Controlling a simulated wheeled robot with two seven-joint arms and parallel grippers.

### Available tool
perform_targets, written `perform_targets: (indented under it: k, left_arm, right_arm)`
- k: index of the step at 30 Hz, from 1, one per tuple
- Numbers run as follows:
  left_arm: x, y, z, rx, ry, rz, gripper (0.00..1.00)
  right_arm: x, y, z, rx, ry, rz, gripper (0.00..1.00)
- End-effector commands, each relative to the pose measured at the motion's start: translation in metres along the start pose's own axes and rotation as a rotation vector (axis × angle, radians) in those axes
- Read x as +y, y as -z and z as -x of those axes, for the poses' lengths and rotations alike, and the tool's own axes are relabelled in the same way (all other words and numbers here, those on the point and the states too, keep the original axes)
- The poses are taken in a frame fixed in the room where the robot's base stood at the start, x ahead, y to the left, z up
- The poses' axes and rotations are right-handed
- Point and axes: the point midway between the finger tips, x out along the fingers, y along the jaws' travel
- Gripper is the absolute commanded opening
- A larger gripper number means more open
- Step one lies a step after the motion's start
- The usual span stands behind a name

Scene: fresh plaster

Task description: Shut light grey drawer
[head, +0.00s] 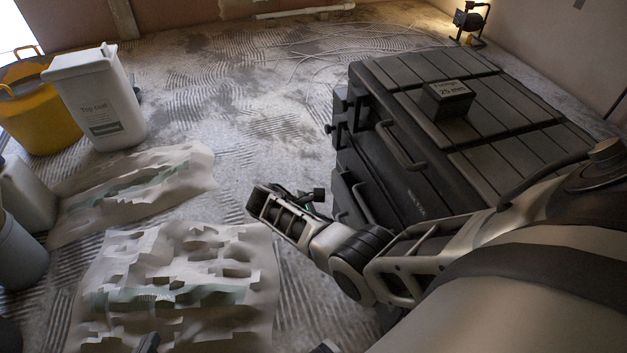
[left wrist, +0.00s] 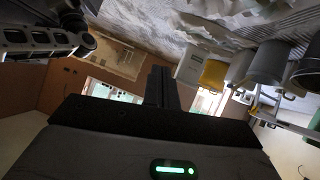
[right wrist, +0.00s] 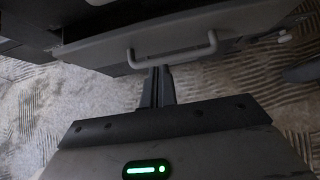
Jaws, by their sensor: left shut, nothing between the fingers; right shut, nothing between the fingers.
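The grey drawer front (right wrist: 200,32) crosses the top of the right wrist view, with a light grey bar handle (right wrist: 175,57) on it. My right gripper (right wrist: 158,70) is shut and empty, its fingertips close to the handle; I cannot tell whether they touch. In the head view the dark chest (head: 410,190) stands at the right, and my right arm hides part of its front. I cannot make out there how far the drawer is out.
A small black labelled box (head: 448,100) sits on the chest top. Crumpled sheets (head: 185,285) lie on the floor at the left. A white tub (head: 98,100) and a yellow bucket (head: 35,110) stand behind them. The floor between the tub and chest is mostly clear.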

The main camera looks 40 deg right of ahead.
Motion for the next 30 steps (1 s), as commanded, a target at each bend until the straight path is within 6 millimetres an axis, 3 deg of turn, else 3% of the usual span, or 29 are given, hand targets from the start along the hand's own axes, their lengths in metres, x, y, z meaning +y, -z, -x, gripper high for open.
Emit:
perform_targets:
  k: [1,4,9,30]
  left_arm:
    - [0.001,-0.002,-0.002,0.019,-0.006,-0.003,0.00]
    - [0.003,0.004,-0.001,0.059,-0.015,-0.008,0.00]
    - [0.004,0.006,0.002,0.052,-0.013,-0.008,0.00]
    - [0.003,0.007,0.002,0.052,-0.013,-0.008,0.00]
  right_arm:
    - [0.000,0.003,-0.015,-0.002,0.002,0.000,0.00]
    - [0.000,0.002,-0.035,-0.001,0.002,0.000,0.00]
    - [0.000,-0.020,-0.048,0.000,0.001,-0.001,0.00]
    - [0.007,-0.032,-0.058,-0.001,-0.016,0.015,0.00]
